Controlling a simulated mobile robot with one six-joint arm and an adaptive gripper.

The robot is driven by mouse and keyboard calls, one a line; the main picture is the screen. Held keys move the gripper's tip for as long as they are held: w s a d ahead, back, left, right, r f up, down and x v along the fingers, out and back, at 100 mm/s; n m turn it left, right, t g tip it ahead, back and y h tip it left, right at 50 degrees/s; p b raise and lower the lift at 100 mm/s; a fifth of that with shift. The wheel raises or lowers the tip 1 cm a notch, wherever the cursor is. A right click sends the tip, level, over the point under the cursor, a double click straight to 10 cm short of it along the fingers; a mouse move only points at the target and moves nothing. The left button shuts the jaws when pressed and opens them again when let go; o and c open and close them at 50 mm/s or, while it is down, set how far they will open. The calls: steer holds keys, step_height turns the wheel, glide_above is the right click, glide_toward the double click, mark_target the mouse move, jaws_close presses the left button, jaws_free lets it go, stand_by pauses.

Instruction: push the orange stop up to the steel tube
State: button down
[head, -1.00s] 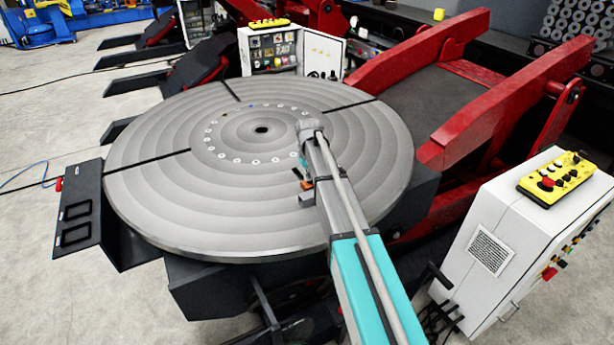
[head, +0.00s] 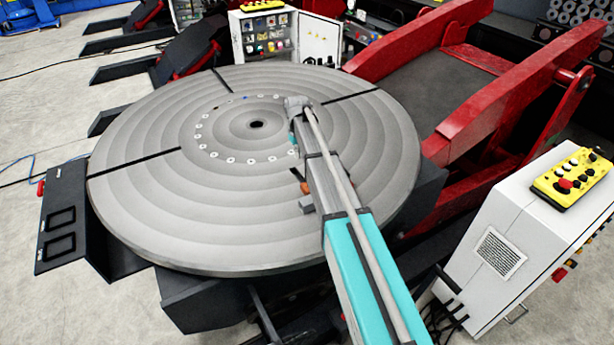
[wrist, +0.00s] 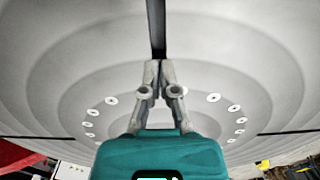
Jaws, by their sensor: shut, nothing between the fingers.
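A small orange piece, likely the orange stop (head: 304,187), shows at the left edge of my arm in the head view, over the front right of the round grey table (head: 180,215). My arm hides part of it. I cannot make out the steel tube in either view. In the wrist view my gripper (wrist: 160,68) is shut and empty, its fingertips together in line with a dark slot in the table. The orange stop does not show in the wrist view. In the head view my arm mostly hides my gripper.
A ring of pale round holes surrounds the table's dark centre hole (head: 256,124). Red tilting arms (head: 480,110) stand at the right. A white control cabinet (head: 510,240) with a yellow pendant (head: 572,178) is at the front right. An open white cabinet (head: 318,42) stands behind.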

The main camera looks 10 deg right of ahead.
steer(key=shift+d+f, duration=0.1)
steer(key=shift+f, duration=0.05)
stand_by(0.4)
step_height(320, 180, down, 10)
steer(key=b, duration=1)
steer(key=s, duration=0.2)
steer(key=s+d, duration=0.1)
steer(key=shift+r, duration=0.25)
steer(key=shift+s+d, duration=0.2)
steer(key=shift+s, duration=0.2)
steer(key=shift+s+d, duration=0.25)
steer(key=shift+s, duration=0.5)
steer(key=shift+s+d, duration=0.2)
steer(key=shift+s, duration=0.5)
steer(key=shift+w, duration=0.15)
